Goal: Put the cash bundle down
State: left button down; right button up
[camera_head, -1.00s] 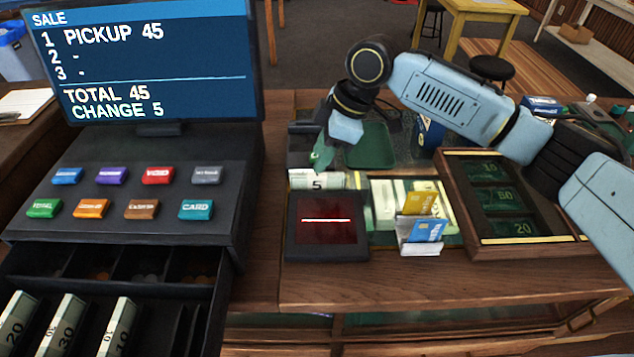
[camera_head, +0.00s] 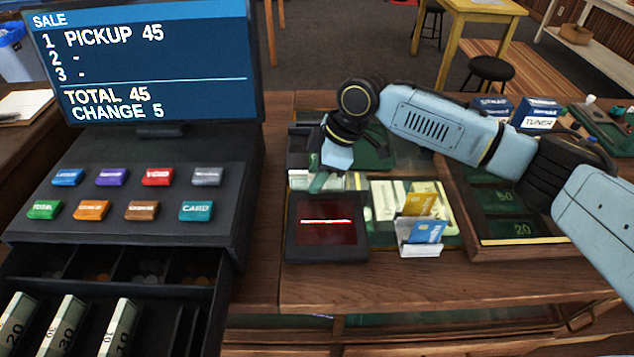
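My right gripper (camera_head: 318,182) points down at the back edge of the small dark box with the red window (camera_head: 326,222). A pale cash bundle (camera_head: 298,180) is at the fingertips, and its edges show on both sides of them. The fingers cover its middle, and I cannot tell whether they are closed on it or whether it rests on the counter. My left gripper is not in view.
The cash register (camera_head: 130,200) stands at left with its drawer (camera_head: 160,275) open, holding upright bundles. A card holder (camera_head: 420,248) with cards stands right of the dark box. A wooden tray (camera_head: 475,252) marked with values is farther right. The counter's front strip (camera_head: 450,285) is clear.

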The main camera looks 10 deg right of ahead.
jog(key=shift+f, duration=0.2)
dwell(0.4)
jog(key=shift+c, duration=0.5)
grip_shut()
